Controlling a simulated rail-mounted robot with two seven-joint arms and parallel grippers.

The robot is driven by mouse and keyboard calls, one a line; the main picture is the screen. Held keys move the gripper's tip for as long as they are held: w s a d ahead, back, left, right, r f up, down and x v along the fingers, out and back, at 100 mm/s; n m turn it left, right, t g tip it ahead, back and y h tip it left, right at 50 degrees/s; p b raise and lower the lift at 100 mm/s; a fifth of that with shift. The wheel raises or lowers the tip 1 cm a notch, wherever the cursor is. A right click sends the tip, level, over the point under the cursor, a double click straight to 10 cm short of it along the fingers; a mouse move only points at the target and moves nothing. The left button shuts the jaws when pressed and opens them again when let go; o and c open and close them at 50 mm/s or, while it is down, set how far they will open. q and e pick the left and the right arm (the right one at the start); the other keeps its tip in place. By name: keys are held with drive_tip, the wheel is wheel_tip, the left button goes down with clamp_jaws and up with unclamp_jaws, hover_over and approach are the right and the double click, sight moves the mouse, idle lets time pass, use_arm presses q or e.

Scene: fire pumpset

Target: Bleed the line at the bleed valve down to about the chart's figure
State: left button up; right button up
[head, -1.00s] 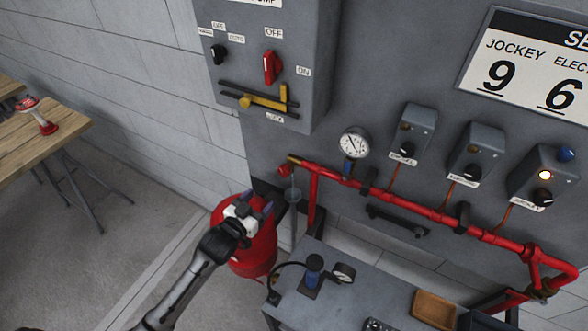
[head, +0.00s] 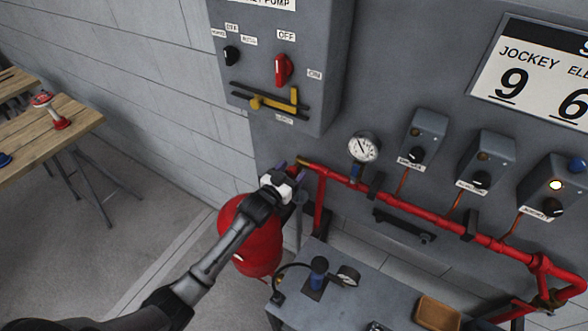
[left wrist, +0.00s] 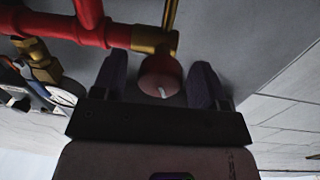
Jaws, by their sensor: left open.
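The bleed valve's round red knob (left wrist: 160,76), with a white mark on its face, shows in the left wrist view beside a brass fitting (left wrist: 152,40) at the end of the red pipe (left wrist: 90,18). My left gripper (head: 291,171) is open at the pipe's left end. Its two dark fingers stand on either side of the knob in the left wrist view; contact cannot be told. The line gauge (head: 364,147) is white-faced with a dark needle. The chart (head: 537,75) reads JOCKEY 9 and a 6 beside it.
A grey switch cabinet (head: 325,60) with a red handle hangs above the pipe. A red cylinder (head: 250,240) stands below my left arm. A grey bench (head: 355,290) holds a small gauge and a tray. A wooden table (head: 60,145) is at the left.

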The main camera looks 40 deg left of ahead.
use_arm(q)
drive_tip(key=shift+w+a, duration=0.1)
drive_tip(key=shift+w, duration=0.65)
drive_tip(key=shift+c, duration=0.3)
drive_tip(key=c, duration=0.9)
drive_tip(key=shift+o, duration=0.2)
drive_tip(key=shift+r+m+p, duration=0.3)
drive_tip(key=shift+m+p, duration=0.5)
drive_tip(key=shift+p, duration=0.05)
drive_tip(key=m+p, duration=0.1)
drive_tip(key=m, duration=0.1)
drive_tip(key=shift+f+m, duration=0.15)
drive_tip(key=shift+m, duration=0.15)
drive_tip(key=shift+f+m, duration=0.15)
drive_tip(key=shift+m, duration=0.25)
